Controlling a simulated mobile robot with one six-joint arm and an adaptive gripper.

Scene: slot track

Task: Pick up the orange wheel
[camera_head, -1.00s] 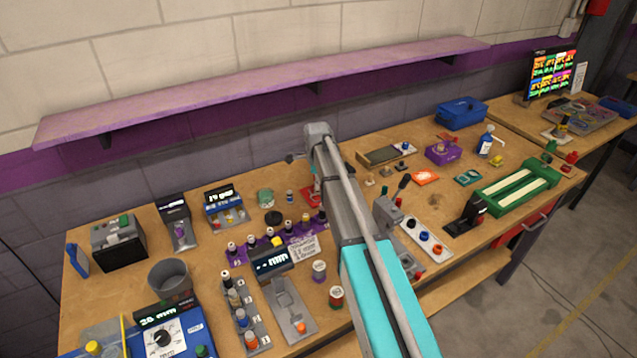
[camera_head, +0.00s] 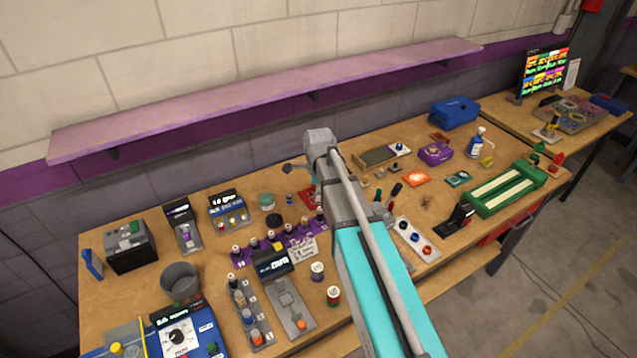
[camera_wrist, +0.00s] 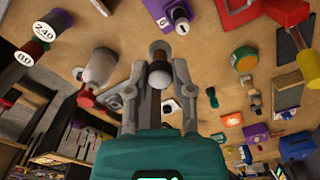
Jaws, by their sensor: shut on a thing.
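In the wrist view my gripper (camera_wrist: 160,58) is shut on a small piece with a pale rounded end (camera_wrist: 160,75) and a brownish part beyond it. No orange shows on this piece, and I cannot tell whether it is a wheel. In the head view my arm hides the gripper and what it holds. A small orange round piece (camera_head: 301,324) rests on the grey plate of a display stand; I cannot tell whether it is the orange wheel. Another orange piece (camera_head: 256,338) sits at the near end of a grey rack.
The wooden bench (camera_head: 350,250) is crowded. Left of my arm are labelled cylinders (camera_head: 317,271) and a grey cup (camera_head: 180,281). To the right are a strip of coloured knobs (camera_head: 414,237) and a green tray (camera_head: 505,190). A purple shelf (camera_head: 265,95) runs along the wall.

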